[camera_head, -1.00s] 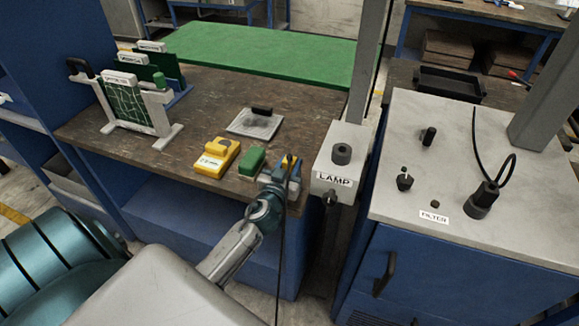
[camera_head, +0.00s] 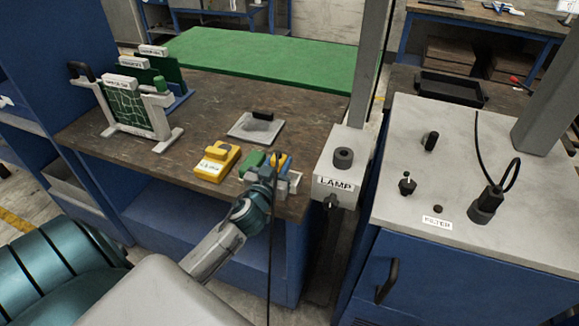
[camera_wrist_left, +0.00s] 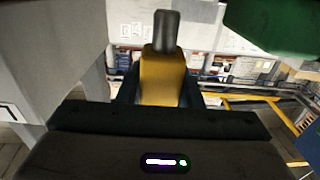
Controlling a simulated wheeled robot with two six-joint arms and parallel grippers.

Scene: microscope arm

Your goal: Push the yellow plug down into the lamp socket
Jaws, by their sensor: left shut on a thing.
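The yellow plug (camera_head: 281,160) is between the fingers of my left gripper (camera_head: 274,172), which is shut on it over the front right part of the wooden bench. In the left wrist view the yellow plug (camera_wrist_left: 163,78) has a dark upper end and sits between the dark fingers (camera_wrist_left: 160,98). The lamp socket (camera_head: 343,156) is a dark round fitting on top of the white box labelled LAMP (camera_head: 333,184). The plug is to the left of this socket and apart from it. A black cable hangs down at the gripper. My right gripper is not in view.
A green block (camera_head: 252,161) is close left of the gripper, partly hidden. A yellow device (camera_head: 216,160) and a grey plate (camera_head: 256,128) lie on the bench (camera_head: 200,115). A grey post (camera_head: 371,60) rises behind the lamp box. A filter cabinet (camera_head: 455,180) stands at right.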

